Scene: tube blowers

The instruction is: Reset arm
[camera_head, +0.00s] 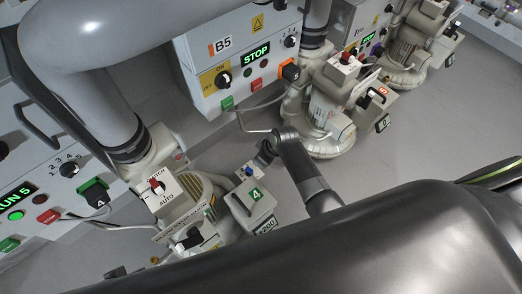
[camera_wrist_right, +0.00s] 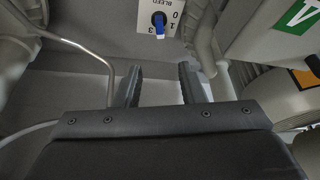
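My right arm reaches in from the lower right in the head view, and my right gripper (camera_head: 264,155) is beside the grey box with a green 4 label (camera_head: 256,196). In the right wrist view, the two dark fingers of this gripper (camera_wrist_right: 160,85) stand apart with nothing between them. A blue-handled bleed knob (camera_wrist_right: 159,26) on a white plate shows beyond the fingertips, apart from them. The knob also shows on top of the box in the head view (camera_head: 248,171). My left gripper is not in view.
A blower with a white switch plate (camera_head: 166,190) stands left of the gripper. Control panel B5 (camera_head: 238,57) reads STOP, and a left panel (camera_head: 48,205) reads RUN 5. Another blower (camera_head: 333,108) stands behind. A thin bent pipe (camera_wrist_right: 95,55) runs left of the fingers.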

